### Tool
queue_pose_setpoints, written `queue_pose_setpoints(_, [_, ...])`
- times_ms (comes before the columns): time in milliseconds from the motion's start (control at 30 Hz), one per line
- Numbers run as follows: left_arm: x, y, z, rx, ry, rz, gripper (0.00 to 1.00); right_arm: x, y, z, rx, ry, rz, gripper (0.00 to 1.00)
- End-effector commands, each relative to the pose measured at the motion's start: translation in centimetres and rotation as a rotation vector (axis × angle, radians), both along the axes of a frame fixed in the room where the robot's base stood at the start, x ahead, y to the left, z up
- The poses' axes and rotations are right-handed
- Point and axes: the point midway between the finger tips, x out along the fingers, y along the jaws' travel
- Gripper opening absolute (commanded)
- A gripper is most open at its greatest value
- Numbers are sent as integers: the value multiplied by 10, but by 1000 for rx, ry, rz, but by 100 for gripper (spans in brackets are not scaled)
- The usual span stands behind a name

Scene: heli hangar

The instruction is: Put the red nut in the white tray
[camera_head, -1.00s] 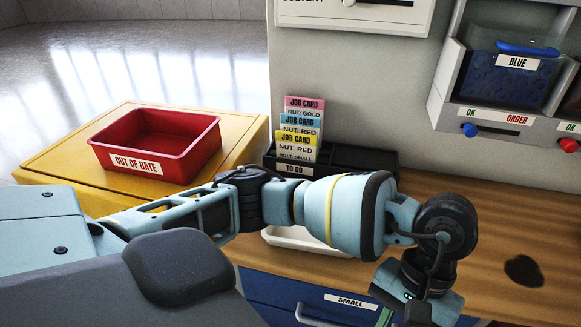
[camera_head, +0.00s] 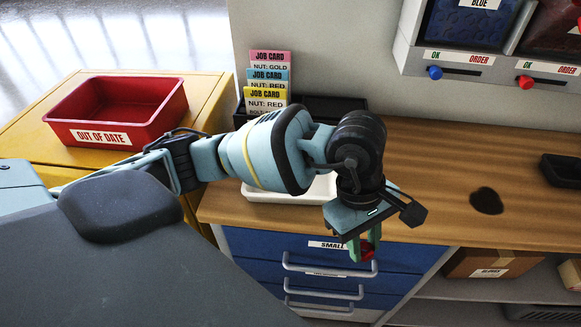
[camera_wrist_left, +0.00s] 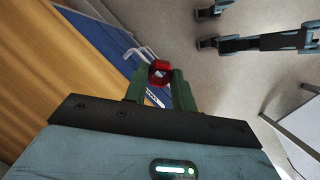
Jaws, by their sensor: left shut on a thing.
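The red nut (camera_wrist_left: 160,72) is held between the green fingertips of my left gripper (camera_wrist_left: 158,82) in the left wrist view. In the head view the left gripper (camera_head: 364,250) points down in front of the workbench's front edge, with the red nut (camera_head: 367,254) partly showing between its fingers. The white tray (camera_head: 290,189) lies on the bench, left of the gripper and behind it. My left arm covers much of the tray, so its inside is mostly hidden. My right gripper is not seen in the head view.
A red "OUT OF DATE" bin (camera_head: 115,112) stands on a yellow cabinet (camera_head: 35,140) at left. A black job card holder (camera_head: 330,108) stands behind the arm. Blue drawers (camera_head: 270,252) with handles are below the bench (camera_head: 430,170). A dark stain (camera_head: 486,201) and clear wood lie right.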

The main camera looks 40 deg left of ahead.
Motion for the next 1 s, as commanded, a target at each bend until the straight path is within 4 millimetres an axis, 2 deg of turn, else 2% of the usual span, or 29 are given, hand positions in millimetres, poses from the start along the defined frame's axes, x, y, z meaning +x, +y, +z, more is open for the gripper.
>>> queue_pose_setpoints(800, [49,39,25,117,119,1689,5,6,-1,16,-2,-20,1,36])
queue_pose_setpoints(1000, [56,46,29,120,164,1961,5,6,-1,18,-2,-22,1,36])
